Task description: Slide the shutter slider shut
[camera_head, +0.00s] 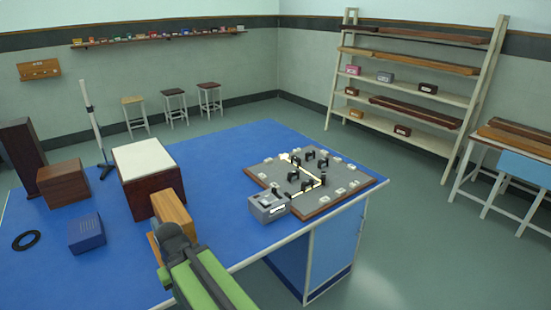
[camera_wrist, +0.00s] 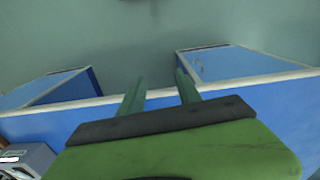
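A grey box (camera_head: 268,206) with a dark label stands at the near edge of a blue bench, at the front corner of a grey optics board (camera_head: 325,193) with several black mounts. The box also shows, cut off, at the lower left of the wrist view (camera_wrist: 22,162). I cannot make out the shutter slider for certain in either view. My gripper (camera_wrist: 160,92) shows two green fingers standing apart, with nothing between them. It is clear of the box, near the bench edge. In the head view my green and black arm shows at the bottom centre, and the fingertips cannot be made out.
The blue bench top (camera_head: 235,145) has free room behind the board. A white-topped box (camera_head: 145,162), a wooden block (camera_head: 173,212), a brown box (camera_head: 62,184), a small blue box (camera_head: 86,234) and a black ring (camera_head: 26,240) stand or lie to the left.

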